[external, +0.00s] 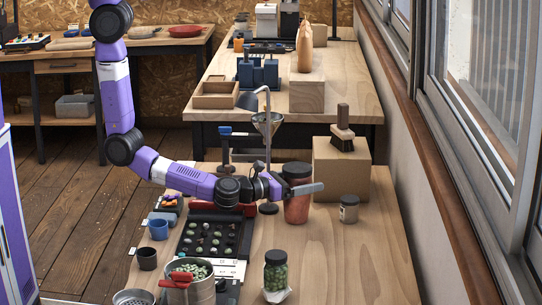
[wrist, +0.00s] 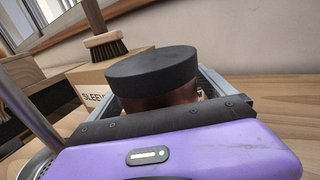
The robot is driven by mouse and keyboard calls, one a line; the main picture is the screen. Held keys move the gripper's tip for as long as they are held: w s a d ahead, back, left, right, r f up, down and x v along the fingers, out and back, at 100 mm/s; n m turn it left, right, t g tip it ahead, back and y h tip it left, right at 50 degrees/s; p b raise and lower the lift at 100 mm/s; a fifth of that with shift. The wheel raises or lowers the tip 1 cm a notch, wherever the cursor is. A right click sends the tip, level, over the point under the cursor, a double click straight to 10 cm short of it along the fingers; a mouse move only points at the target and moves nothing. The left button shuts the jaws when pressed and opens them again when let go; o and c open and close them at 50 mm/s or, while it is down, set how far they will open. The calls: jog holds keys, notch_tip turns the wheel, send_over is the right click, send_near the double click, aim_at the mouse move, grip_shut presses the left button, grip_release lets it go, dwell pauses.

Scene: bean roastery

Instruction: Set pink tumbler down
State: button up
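The pink tumbler (external: 297,210) has a reddish-pink body and a black lid. It is upright at the far part of the near wooden table, with its base at or very close to the tabletop; I cannot tell whether it touches. My gripper (external: 302,188) reaches it from the left, with its fingers around the upper body below the lid. In the wrist view the tumbler's black lid (wrist: 152,68) fills the space between the fingers, and a strip of the body shows beneath it. The lower body is hidden there by my gripper.
A cardboard box (external: 341,168) with a brush (external: 343,138) on it stands behind. A small jar (external: 349,208) is just right of the tumbler. A metal funnel stand (external: 267,130) is behind left. A green-filled jar (external: 276,272) stands in front. The table's right front is clear.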

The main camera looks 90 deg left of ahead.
jog(key=shift+r, duration=0.1)
jog(key=shift+s+r, duration=0.1)
jog(key=b+v, duration=0.1)
jog(key=v, duration=1.1)
